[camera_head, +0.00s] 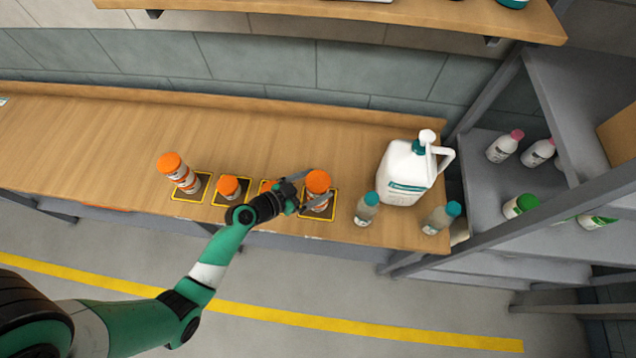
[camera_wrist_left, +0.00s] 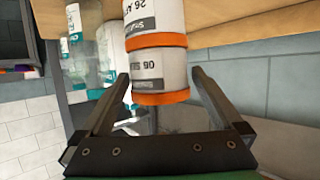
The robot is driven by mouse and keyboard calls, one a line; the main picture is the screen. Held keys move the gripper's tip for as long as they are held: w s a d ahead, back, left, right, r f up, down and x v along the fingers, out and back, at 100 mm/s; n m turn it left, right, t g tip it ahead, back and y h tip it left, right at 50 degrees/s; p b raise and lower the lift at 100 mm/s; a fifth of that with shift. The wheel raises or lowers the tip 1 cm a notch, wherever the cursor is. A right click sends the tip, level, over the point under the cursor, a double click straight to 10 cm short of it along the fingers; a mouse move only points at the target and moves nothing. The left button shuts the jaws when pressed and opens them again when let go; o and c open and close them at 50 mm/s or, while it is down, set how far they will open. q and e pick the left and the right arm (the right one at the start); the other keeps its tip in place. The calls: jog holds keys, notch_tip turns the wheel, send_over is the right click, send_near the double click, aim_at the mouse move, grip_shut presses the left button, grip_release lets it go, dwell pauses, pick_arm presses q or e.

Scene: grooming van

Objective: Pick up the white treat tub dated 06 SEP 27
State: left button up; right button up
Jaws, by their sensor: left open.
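Several white tubs with orange lids stand along the counter's front. At the right end, a tub (camera_head: 318,182) is the top of a stack, beside my left gripper (camera_head: 308,190). In the left wrist view the picture is upside down: the upper tub (camera_wrist_left: 158,72) shows a partly readable "06 S…" label, and the tub under it (camera_wrist_left: 155,18) reads "26 A…". My left gripper (camera_wrist_left: 160,77) is open, with its fingers on either side of the "06" tub, which appears not gripped. My right gripper is not in view.
Other orange-lidded tubs stand left: a stack (camera_head: 172,164) and a single tub (camera_head: 228,187); another is partly hidden behind my gripper. A white jug (camera_head: 405,175) and teal-capped bottles (camera_head: 366,209) (camera_head: 441,217) stand to the right. The rear counter (camera_head: 90,145) is clear.

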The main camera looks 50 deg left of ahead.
aim_at(314, 183)
pick_arm(q)
jog(key=shift+w+d+f, duration=0.1)
jog(key=shift+w+f, duration=0.15)
jog(key=shift+w, duration=0.45)
jog(key=c, duration=1.2)
jog(key=shift+o, duration=0.2)
jog(key=shift+r, duration=0.1)
jog(key=r+p, duration=0.1)
jog(key=r, duration=0.1)
jog(key=s+r, duration=0.1)
jog(key=r, duration=0.2)
jog(key=shift+s+p, duration=0.15)
jog(key=shift+p, duration=0.2)
jog(key=d+r+p+v, duration=0.1)
jog(key=r+p+v, duration=0.1)
jog(key=p+v, duration=0.6)
jog(key=v, duration=0.6)
jog(key=shift+d+r, duration=0.2)
